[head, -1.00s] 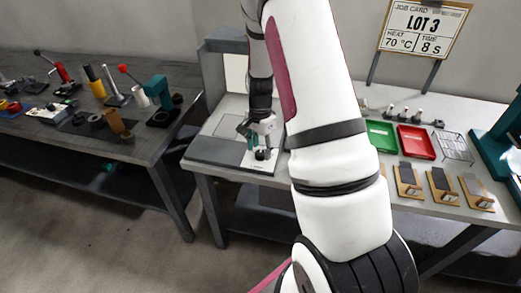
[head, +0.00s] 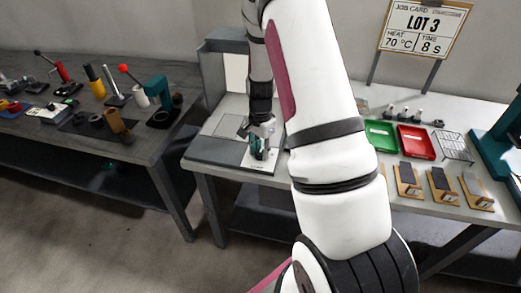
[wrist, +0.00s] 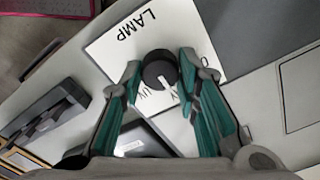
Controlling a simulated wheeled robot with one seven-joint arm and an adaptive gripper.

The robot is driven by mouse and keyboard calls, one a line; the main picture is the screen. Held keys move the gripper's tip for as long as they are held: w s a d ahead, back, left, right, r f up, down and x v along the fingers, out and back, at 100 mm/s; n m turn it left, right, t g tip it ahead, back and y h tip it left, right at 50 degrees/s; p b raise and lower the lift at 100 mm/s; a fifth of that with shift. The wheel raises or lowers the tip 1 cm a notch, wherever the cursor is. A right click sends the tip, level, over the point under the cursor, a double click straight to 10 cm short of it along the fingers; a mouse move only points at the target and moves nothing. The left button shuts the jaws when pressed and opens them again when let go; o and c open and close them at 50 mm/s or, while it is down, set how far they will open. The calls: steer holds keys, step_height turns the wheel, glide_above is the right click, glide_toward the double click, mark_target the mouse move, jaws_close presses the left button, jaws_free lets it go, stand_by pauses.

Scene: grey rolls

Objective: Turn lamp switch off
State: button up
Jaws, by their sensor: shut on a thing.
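The lamp switch is a round black knob (wrist: 159,72) with a pale pointer mark, on a white plate (wrist: 112,48) lettered "LAMP". Part of "UV" shows by the knob, and another label at the plate's right edge is mostly covered by a finger. In the wrist view the pointer slants toward the lower right. My gripper (wrist: 160,75) has its teal-lined fingers on either side of the knob, shut on it. In the head view my gripper (head: 261,148) is down at the plate (head: 258,167) on the bench, and it hides the knob.
A grey booth (head: 213,75) stands behind the switch. To the right are a green tray (head: 381,138), a red tray (head: 416,143), a wire rack (head: 455,147) and several wooden stands. A dark bench (head: 120,150) with tools is at the left.

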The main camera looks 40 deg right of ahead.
mark_target(260, 152)
steer(key=n, duration=1.1)
steer(key=shift+n, duration=0.3)
stand_by(0.6)
steer(key=o, duration=1.2)
steer(key=shift+r, duration=6)
